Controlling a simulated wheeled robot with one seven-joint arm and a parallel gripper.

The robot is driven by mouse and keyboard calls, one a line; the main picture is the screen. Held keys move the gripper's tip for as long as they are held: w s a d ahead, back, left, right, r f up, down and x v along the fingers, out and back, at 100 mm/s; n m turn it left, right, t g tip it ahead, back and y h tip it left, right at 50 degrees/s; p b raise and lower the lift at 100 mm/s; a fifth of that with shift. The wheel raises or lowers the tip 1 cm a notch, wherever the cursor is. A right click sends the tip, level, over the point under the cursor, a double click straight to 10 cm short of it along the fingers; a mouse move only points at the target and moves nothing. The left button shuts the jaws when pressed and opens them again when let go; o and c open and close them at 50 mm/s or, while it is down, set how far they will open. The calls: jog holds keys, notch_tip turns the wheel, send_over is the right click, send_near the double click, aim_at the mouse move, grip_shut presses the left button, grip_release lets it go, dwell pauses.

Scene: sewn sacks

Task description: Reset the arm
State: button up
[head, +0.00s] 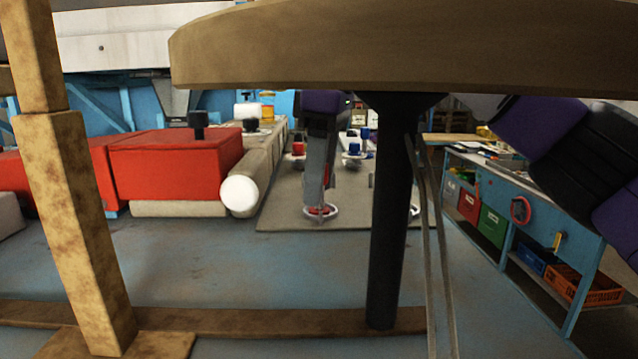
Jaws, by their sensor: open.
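My gripper (318,195) hangs pointing down in the middle of the head view, below a purple wrist part. Its jaws are seen edge-on, so the gap between them is hard to make out; I see nothing held in them. Its tips overlap a small white-rimmed dish with red in it (321,213) on a grey mat (285,218); I cannot tell whether they touch. My purple and black arm links come in from the right, and the middle of the arm is hidden behind a wooden top.
The wooden top (400,45), a dark post (388,220) and a wooden leg (75,220) stand close in front. Small red and blue items stand behind my gripper. A blue workbench (530,215) stands right.

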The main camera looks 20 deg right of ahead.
jog(key=r, duration=0.7)
jog(key=shift+s+d, duration=0.25)
jog(key=shift+d, duration=0.05)
